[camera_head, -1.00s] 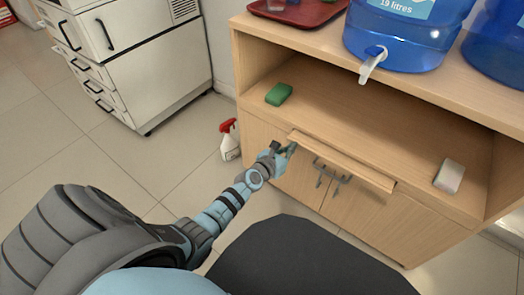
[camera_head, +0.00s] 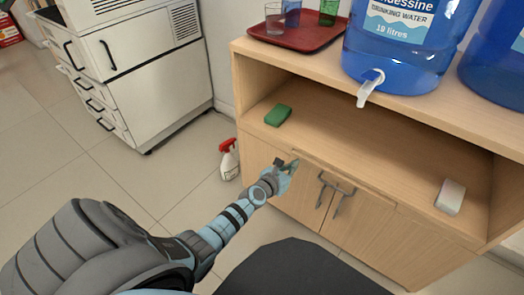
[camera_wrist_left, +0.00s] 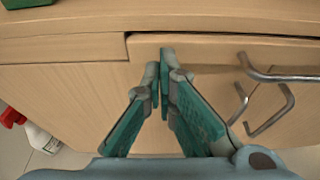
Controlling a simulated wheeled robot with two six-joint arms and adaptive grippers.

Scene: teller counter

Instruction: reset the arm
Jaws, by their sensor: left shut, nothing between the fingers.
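My left gripper (camera_head: 286,166) is at the upper left of the cabinet front, close to the left end of a wooden drawer front (camera_head: 372,197). In the left wrist view, its fingertips (camera_wrist_left: 166,52) meet and hold nothing. They are right at the drawer front (camera_wrist_left: 205,50); I cannot tell if they touch it. The drawer looks flush or nearly flush with the cabinet. Its metal handle (camera_wrist_left: 275,75) is to the right of the fingers. My right gripper is not in view.
The cabinet's open shelf holds a green sponge (camera_head: 278,115) and a white block (camera_head: 450,197). Above stand a red tray (camera_head: 300,38) with glasses and a blue water jug (camera_head: 400,50). A spray bottle (camera_head: 229,162) stands on the floor.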

